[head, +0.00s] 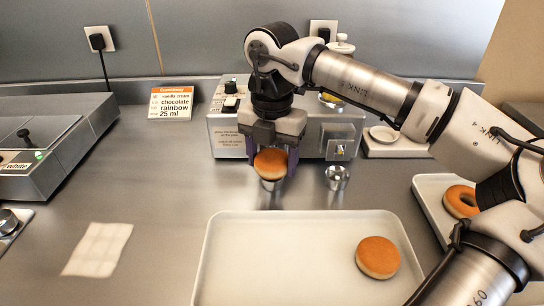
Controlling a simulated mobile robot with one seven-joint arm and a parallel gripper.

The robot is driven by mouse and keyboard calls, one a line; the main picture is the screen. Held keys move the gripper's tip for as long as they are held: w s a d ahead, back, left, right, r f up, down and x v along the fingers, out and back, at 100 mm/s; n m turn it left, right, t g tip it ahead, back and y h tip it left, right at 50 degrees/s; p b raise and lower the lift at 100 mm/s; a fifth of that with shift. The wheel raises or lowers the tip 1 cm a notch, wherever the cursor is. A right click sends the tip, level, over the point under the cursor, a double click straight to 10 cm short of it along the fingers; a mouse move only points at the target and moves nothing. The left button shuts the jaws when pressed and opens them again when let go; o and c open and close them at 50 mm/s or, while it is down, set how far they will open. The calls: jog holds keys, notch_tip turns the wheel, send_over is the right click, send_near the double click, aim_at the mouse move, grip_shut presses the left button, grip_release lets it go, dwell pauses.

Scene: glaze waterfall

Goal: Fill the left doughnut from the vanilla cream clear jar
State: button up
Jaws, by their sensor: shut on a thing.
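My gripper (272,168) is shut on a round golden doughnut (270,160), one purple finger on each side. It holds the doughnut up in front of the grey filling machine (228,137), above a small metal cup. I cannot tell whether the doughnut touches a nozzle, as my wrist covers that part of the machine. A second round doughnut (377,257) lies on the right part of the pale tray (290,222). A jar with yellow contents (331,98) on top of the machine is mostly hidden behind my arm.
Two small metal cups stand before the machine, one at left (271,184), one at right (337,178). A sign (171,103) lists vanilla cream, chocolate, rainbow and 25 ml. A white napkin (97,249) lies left. A ring doughnut (460,201) sits on the right tray (428,187).

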dwell(0.3)
jog(key=shift+s+b, duration=0.65)
jog(key=shift+s, duration=1.35)
jog(key=shift+s+r+p, duration=0.35)
jog(key=shift+r+p, duration=0.05)
jog(key=shift+r, duration=0.3)
jog(key=shift+s+r+p, duration=0.35)
jog(key=shift+r, duration=0.3)
jog(key=shift+s+r+p, duration=0.35)
jog(key=shift+r+p, duration=0.05)
jog(key=shift+r, duration=0.3)
